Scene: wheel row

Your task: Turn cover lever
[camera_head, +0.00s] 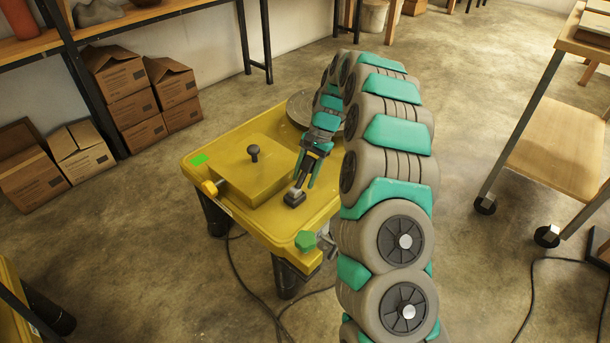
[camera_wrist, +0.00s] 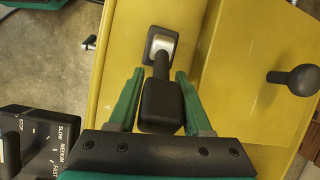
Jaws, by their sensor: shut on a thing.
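The cover lever has a dark block handle (camera_wrist: 161,106) on a short dark stem. The stem rises from a silver and black base (camera_wrist: 161,45), which also shows in the head view (camera_head: 294,198) on the yellow machine top (camera_head: 268,220). My gripper (camera_head: 303,181) points down at the lever. In the wrist view, its two green fingers (camera_wrist: 160,98) stand on both sides of the handle, shut on it. The raised yellow cover (camera_head: 243,170) with a black knob (camera_head: 254,152) is left of my gripper in the head view. The handle is hard to make out there.
A round grey wheel disc (camera_head: 300,105) lies behind my arm. A green knob (camera_head: 306,240) sits at the machine's near edge. A black speed box (camera_wrist: 48,140) shows in the wrist view. Cardboard boxes (camera_head: 128,106) stand at left and a wooden cart (camera_head: 560,125) at right.

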